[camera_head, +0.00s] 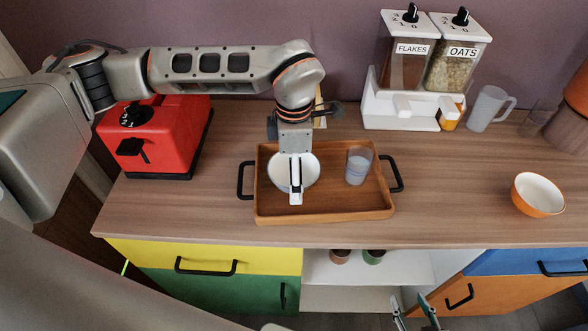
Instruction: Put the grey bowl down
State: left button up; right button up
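The grey bowl (311,172), pale inside, is within the outline of the wooden tray (340,213) on the counter. I cannot tell whether it rests on the tray or hangs just above it. My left gripper (296,196) points down over the bowl, its fingers at the near rim. The fingers are seen edge-on and overlap, so their gap and any grip on the rim are hidden. My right gripper (414,310) is low at the bottom edge, in front of the cabinets, its fingers apart and empty.
A glass (358,166) stands in the tray's right half. A red toaster-like appliance (160,135) is left. A cereal dispenser (415,75), a mug (488,108) and an orange bowl (538,195) are right. Counter between tray and orange bowl is clear.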

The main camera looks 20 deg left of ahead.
pick_arm(q)
jog(key=shift+r, duration=0.1)
notch_tip(320, 180, up, 12)
dwell(0.7)
dwell(0.4)
